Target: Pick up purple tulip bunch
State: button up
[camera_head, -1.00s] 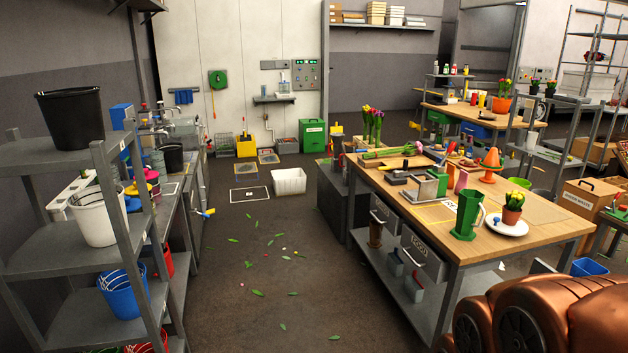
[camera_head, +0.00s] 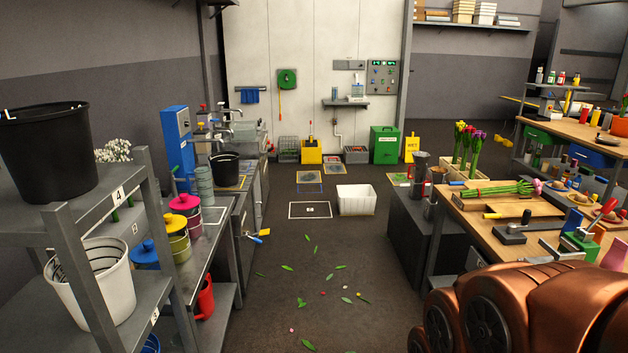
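Several upright tulip stems stand in a pale wooden holder (camera_head: 464,174) at the far left corner of the wooden workbench (camera_head: 482,221). Yellow and red heads (camera_head: 461,127) are on the left. A purple tulip bunch (camera_head: 477,140) with green stems is on the right of the holder. Another bunch (camera_head: 497,190) lies flat on the bench, its pinkish heads at its right end. My copper arm fills the lower right corner and covers part of the bench. My gripper is not in view, so its state does not show.
A grey shelf with a black bucket (camera_head: 44,150) and a white bucket (camera_head: 92,284) stands close on the left. A dark low cabinet (camera_head: 421,235) adjoins the bench. A white crate (camera_head: 356,200) sits on the floor. The aisle between is open, with scattered leaves.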

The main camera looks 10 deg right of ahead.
aim_at(476, 143)
jog(key=u, duration=0.1)
jog(key=i, duration=1.7)
jog(key=z, duration=0.35)
jog(key=i, duration=1.75)
jog(key=z, duration=0.85)
jog(key=i, duration=1.5)
jog(key=z, duration=0.45)
